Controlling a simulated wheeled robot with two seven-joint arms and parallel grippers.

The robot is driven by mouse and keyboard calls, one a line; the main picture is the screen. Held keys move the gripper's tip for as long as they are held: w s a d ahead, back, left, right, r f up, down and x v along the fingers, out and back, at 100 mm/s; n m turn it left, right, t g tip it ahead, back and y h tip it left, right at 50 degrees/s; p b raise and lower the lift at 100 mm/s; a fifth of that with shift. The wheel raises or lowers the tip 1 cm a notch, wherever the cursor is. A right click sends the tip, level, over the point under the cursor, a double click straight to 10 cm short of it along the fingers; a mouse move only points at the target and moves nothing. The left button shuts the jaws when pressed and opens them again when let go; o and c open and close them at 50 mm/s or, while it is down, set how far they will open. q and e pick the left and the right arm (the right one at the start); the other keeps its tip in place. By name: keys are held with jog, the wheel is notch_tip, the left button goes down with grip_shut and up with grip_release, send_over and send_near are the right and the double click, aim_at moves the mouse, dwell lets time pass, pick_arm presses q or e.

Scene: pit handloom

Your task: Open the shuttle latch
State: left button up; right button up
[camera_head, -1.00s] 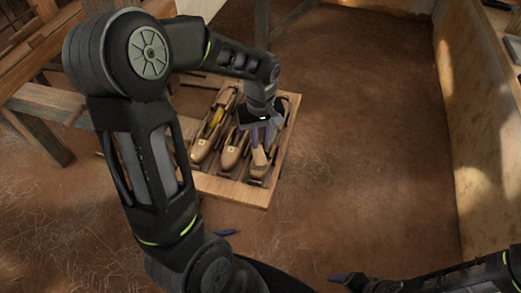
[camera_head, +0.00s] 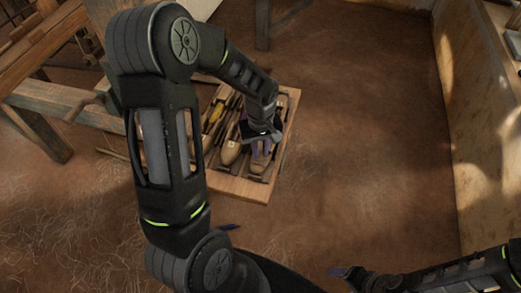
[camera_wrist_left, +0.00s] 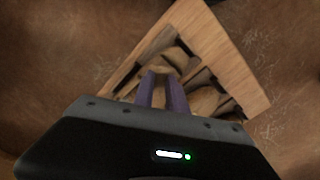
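A wooden tray (camera_head: 236,189) on the floor holds several boat-shaped wooden shuttles. One shuttle (camera_head: 229,152) lies in the middle, and another (camera_head: 259,164) lies to its right under my left gripper. My left gripper (camera_head: 263,149) points down over the right shuttle, with its purple fingers a little apart. The left wrist view shows the two fingers (camera_wrist_left: 162,91) with a narrow gap, above the tray (camera_wrist_left: 222,58) and a shuttle (camera_wrist_left: 203,99). No latch can be made out. My right gripper (camera_head: 345,273) is at the bottom right, away from the tray; its opening is unclear.
A shuttle with a yellow part (camera_head: 216,112) lies at the tray's left. A wooden bench frame (camera_head: 55,96) stands at left, and a wooden wall (camera_head: 478,130) at right. The brown floor (camera_head: 370,130) between tray and wall is clear.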

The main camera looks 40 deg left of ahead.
pick_arm(q)
jog(key=shift+f, duration=0.25)
grip_shut()
dwell(0.3)
